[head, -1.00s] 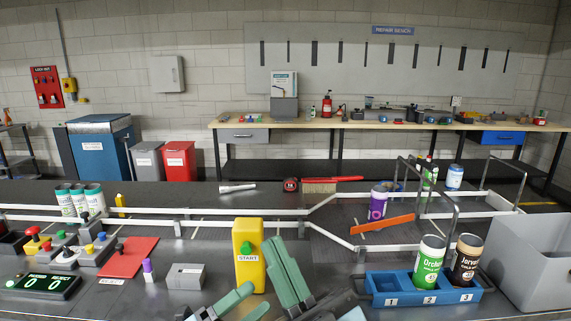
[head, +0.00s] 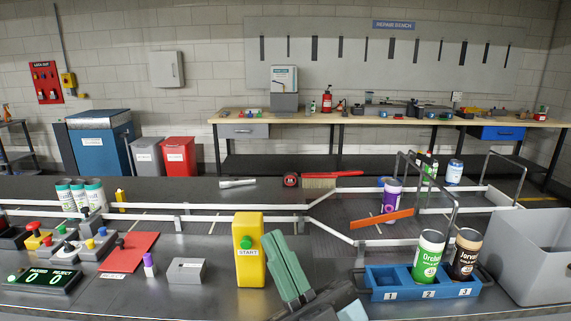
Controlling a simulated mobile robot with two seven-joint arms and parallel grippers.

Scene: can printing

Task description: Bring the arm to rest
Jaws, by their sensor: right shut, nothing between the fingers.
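My right gripper (head: 277,243) rises from the bottom middle, its green fingers pressed together with nothing between them. It appears just right of the yellow START post (head: 250,272); I cannot tell whether they touch. My left gripper is out of view. A green can (head: 428,257) stands in slot 2 and a dark brown can (head: 465,256) in slot 3 of the blue rack (head: 387,292). Slot 1 is empty.
An orange bar (head: 382,219) crosses the conveyor's right part, near a purple can (head: 391,198). A large grey bin (head: 530,265) stands right of the rack. A grey block (head: 186,271) and red mat (head: 130,252) lie left. The belt's middle is mostly clear.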

